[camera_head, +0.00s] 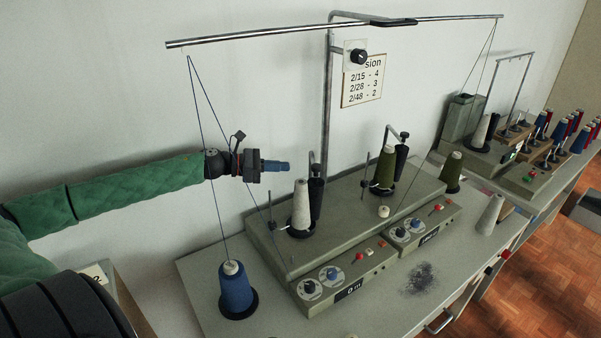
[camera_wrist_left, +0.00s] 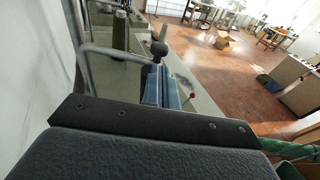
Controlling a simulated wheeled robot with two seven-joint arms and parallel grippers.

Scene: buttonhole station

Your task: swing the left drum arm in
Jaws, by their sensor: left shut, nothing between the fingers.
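The left winding head (camera_head: 286,266) of the grey-green winder carries a white cone (camera_head: 301,207). A black drum (camera_head: 316,192) stands close beside this cone, on the left drum arm. My left gripper (camera_head: 287,167) is shut and empty, with blue fingers pointing right, a little left of the drum's top. In the left wrist view, a bent metal rod with a black ball knob (camera_wrist_left: 158,48) shows just beyond the shut blue fingers (camera_wrist_left: 163,82). I cannot tell whether they touch. My right gripper is out of view.
The right head holds an olive cone (camera_head: 385,168) beside a second black drum (camera_head: 402,160). A blue cone (camera_head: 234,287) stands on the table at front left, its thread rising to the overhead bar (camera_head: 260,34). A pole (camera_head: 328,110) rises behind the winder.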

